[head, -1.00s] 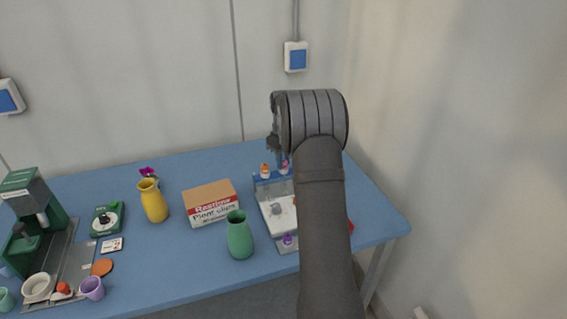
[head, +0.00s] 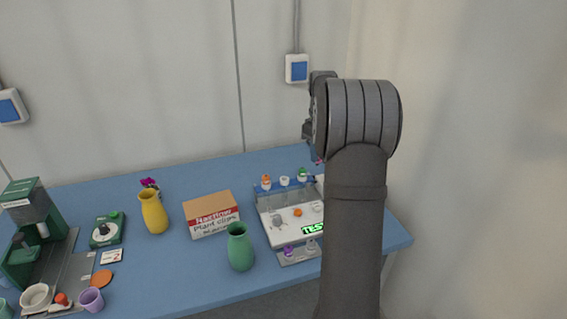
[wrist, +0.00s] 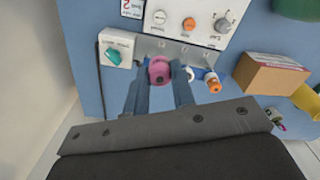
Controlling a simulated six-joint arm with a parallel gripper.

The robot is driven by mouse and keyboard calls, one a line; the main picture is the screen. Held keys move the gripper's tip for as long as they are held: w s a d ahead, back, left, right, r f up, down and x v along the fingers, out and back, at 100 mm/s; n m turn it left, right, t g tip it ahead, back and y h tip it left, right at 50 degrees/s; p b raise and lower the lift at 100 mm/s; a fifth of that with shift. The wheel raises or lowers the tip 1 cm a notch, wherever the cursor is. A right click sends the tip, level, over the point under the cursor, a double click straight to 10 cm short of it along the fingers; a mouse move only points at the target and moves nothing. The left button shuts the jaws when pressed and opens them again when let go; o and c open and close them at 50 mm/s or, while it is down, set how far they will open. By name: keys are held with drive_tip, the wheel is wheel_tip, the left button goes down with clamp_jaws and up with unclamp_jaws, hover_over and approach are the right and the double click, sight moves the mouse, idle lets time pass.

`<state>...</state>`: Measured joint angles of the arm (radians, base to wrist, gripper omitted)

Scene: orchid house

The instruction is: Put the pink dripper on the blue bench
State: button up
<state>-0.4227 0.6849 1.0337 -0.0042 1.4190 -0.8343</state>
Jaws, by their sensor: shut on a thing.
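The pink dripper (wrist: 159,71) is between the two fingers of my gripper (wrist: 159,84) in the wrist view, and the jaws are shut on it. In the head view only a small pink patch (head: 317,159) shows beside my wrist, and the fingers are mostly hidden by my arm. The blue bench (head: 185,272) spans the scene, and its surface also shows in the wrist view (wrist: 90,20). My gripper is at the back right of the bench. I cannot tell how far the dripper is above the surface.
A grey-and-white unit (head: 272,222) with an orange-topped bottle (head: 266,182) and a white-topped one (head: 285,181) stands close by. A white box with a teal knob (wrist: 113,57) is beside it. A carton (head: 212,214) and green vase (head: 240,247) stand left.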

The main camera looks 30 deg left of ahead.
drive_tip(key=shift+d+r, duration=0.15)
drive_tip(key=shift+d, duration=0.05)
drive_tip(key=s+a+f, duration=0.2)
drive_tip(key=a+f, duration=0.3)
drive_tip(key=a, duration=0.7)
drive_tip(key=s+a+f, duration=0.2)
drive_tip(key=a+f, duration=0.3)
drive_tip(key=a, duration=0.7)
drive_tip(key=shift+a+f, duration=0.2)
drive_tip(key=shift+f, duration=2.3)
drive_tip(key=shift+a+f, duration=0.15)
drive_tip(key=shift+f, duration=2.3)
drive_tip(key=shift+f, duration=0.15)
drive_tip(key=o, duration=1)
drive_tip(key=shift+c, duration=0.2)
